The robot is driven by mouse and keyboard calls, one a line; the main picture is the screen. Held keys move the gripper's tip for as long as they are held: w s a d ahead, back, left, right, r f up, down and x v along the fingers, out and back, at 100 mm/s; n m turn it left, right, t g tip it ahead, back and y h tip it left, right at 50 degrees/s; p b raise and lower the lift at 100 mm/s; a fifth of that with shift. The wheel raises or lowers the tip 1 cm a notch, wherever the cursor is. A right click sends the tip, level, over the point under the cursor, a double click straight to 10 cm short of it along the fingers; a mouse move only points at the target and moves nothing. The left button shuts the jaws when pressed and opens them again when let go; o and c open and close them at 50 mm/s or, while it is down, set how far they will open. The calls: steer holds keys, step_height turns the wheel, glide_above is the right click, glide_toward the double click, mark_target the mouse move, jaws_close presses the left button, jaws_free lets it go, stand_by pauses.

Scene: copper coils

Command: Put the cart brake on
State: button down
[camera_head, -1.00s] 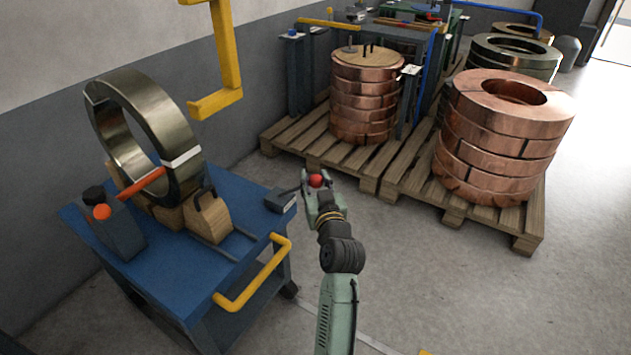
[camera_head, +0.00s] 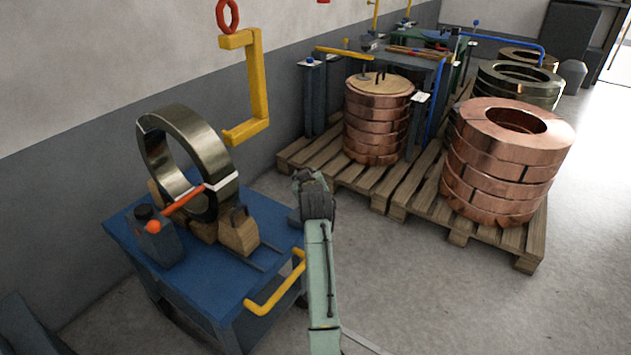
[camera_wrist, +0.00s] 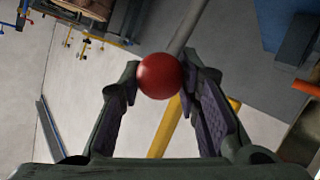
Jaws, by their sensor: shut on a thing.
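The blue cart (camera_head: 190,285) stands at the left in the head view. A dark lever housing (camera_head: 296,216) sits at its right edge, partly hidden by my arm. A red ball knob (camera_wrist: 160,76) on a grey rod (camera_wrist: 186,28) shows in the wrist view. My gripper (camera_wrist: 160,84) is shut on the knob, with one finger on each side. In the head view my gripper (camera_head: 305,178) is above the cart's right corner; my wrist hides the knob and most of the lever there.
A steel coil (camera_head: 190,125) stands on wooden blocks on the cart, with an orange-tipped bar beside it. The cart has a yellow handle (camera_head: 275,290). A yellow hook (camera_head: 258,90) hangs behind. Pallets with copper coils (camera_head: 505,165) stand right. Floor in front is clear.

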steer(key=a, duration=0.1)
steer(key=w+a, duration=0.1)
steer(key=shift+w+a+f, duration=0.15)
steer(key=shift+a, duration=0.25)
steer(key=shift+a+f, duration=0.1)
steer(key=c, duration=1.2)
jaws_free()
